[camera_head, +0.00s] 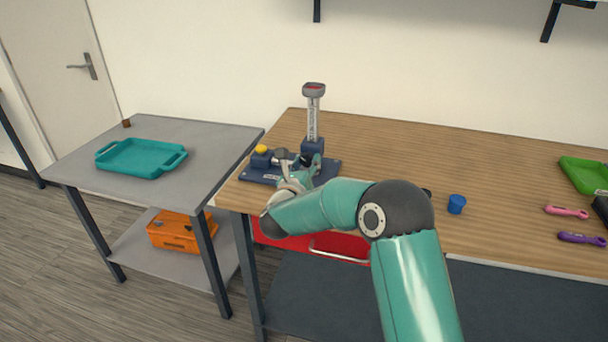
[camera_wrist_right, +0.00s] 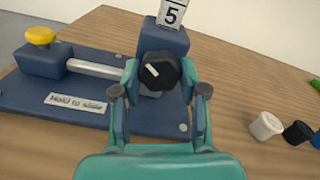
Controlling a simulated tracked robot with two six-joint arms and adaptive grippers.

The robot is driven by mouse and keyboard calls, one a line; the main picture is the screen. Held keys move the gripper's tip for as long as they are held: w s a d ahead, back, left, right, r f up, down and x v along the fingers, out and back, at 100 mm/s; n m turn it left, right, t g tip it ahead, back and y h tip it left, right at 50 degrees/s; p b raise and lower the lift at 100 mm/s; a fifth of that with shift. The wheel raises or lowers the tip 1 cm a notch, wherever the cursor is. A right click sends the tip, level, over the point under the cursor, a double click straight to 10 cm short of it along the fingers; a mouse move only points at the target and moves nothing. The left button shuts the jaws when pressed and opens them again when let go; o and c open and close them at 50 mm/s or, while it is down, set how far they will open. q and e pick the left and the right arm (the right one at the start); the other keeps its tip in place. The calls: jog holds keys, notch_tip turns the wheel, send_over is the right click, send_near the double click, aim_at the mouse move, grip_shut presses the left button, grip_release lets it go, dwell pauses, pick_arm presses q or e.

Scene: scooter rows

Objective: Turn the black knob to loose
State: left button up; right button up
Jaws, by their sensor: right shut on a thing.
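The black knob (camera_wrist_right: 160,70) is on the front of a dark blue upright block (camera_wrist_right: 163,38) on a dark blue base (camera_wrist_right: 55,103). A short white mark slants across its left part. My right gripper's (camera_wrist_right: 160,73) two fingers are shut on the knob from both sides. In the head view my right gripper (camera_head: 299,176) reaches to the device (camera_head: 328,170) at the left end of the wooden table, and the knob is hidden there. A scale post (camera_head: 313,115) stands on the device. My left gripper is not in view.
A yellow button (camera_wrist_right: 40,35) sits at the device's left, with a metal rod (camera_wrist_right: 95,69) beside it. A white cap (camera_wrist_right: 266,126) and a black cap (camera_wrist_right: 298,133) lie to the right. A blue cup (camera_head: 457,204) and pink tool (camera_head: 566,212) are further right. A teal tray (camera_head: 139,157) is on the grey table.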

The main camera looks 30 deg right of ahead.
jog(key=n+b, duration=0.2)
jog(key=shift+f+n+b, duration=0.15)
jog(key=shift+n+b, duration=0.85)
jog(key=shift+n, duration=0.2)
jog(key=n+b, duration=0.1)
jog(key=n, duration=0.1)
jog(key=shift+r+n, duration=0.2)
jog(key=shift+n, duration=0.2)
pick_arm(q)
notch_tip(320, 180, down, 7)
pick_arm(e)
jog(key=n, duration=0.2)
jog(key=shift+r+n+b, duration=0.1)
jog(key=shift+n+b, duration=0.2)
jog(key=shift+n, duration=0.1)
jog(key=n, duration=0.3)
jog(key=shift+n, duration=0.3)
jog(key=n+p, duration=0.1)
jog(key=n, duration=0.2)
jog(key=shift+r+n, duration=0.1)
jog(key=shift+n, duration=0.3)
jog(key=n+p, duration=0.2)
jog(key=n, duration=0.2)
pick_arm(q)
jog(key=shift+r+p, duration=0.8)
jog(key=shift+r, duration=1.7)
pick_arm(e)
jog(key=shift+f+n, duration=0.2)
jog(key=shift+n, duration=1.5)
